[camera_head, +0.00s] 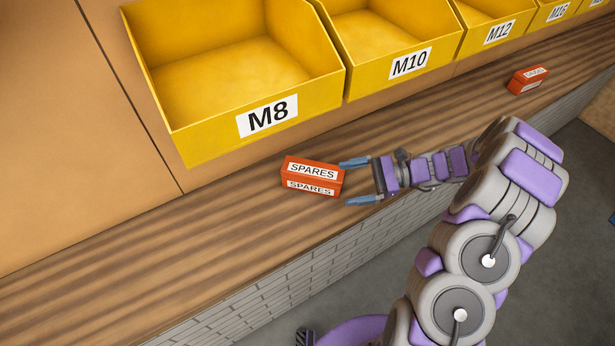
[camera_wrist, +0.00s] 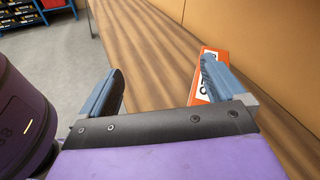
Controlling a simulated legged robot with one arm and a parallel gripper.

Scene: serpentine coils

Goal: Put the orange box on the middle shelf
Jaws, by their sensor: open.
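An orange-red box (camera_head: 311,178) with white "SPARES" labels lies on a wooden ledge (camera_head: 190,225), below the yellow M8 bin. My gripper (camera_head: 352,182) is open and empty, just right of the box in the head view. Its upper finger's tip is close to the box's right end; I cannot tell whether they touch. In the wrist view the box (camera_wrist: 199,97) is partly hidden behind the right finger of my gripper (camera_wrist: 162,75), off centre between the jaws. I cannot identify a middle shelf in either view.
A second, similar orange-red box (camera_head: 527,80) lies farther right on the ledge. Yellow bins labelled M8 (camera_head: 215,140), M10 (camera_head: 375,82) and M12 (camera_head: 490,42) stand above the ledge. The ledge's left part is clear. A blue rack (camera_wrist: 35,14) stands across the grey floor.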

